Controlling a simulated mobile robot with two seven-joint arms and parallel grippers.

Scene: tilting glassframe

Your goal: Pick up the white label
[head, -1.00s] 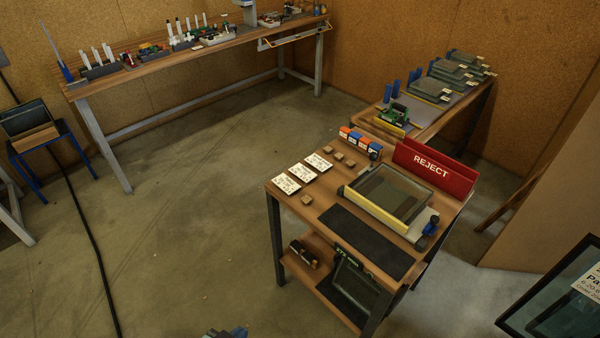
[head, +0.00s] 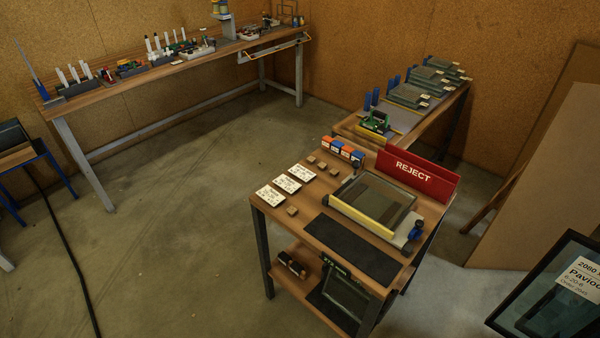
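Three white labels with dark print lie in a slanted row on the left side of the small wooden bench (head: 288,220): a near one (head: 270,197), a middle one (head: 287,183) and a far one (head: 302,172). All lie flat and apart from any gripper. Another white label (head: 580,277) with larger print is on a dark-framed glass panel (head: 550,300) at the lower right, cut by the picture edge. I cannot tell which label is meant. Neither of my grippers shows now.
Small wooden blocks (head: 292,211) lie beside the labels. A yellow-edged glass frame (head: 357,212), a black mat (head: 350,250) and a red REJECT bin (head: 418,175) share the bench. Open concrete floor (head: 170,240) lies left of it. A long workbench (head: 150,72) stands behind.

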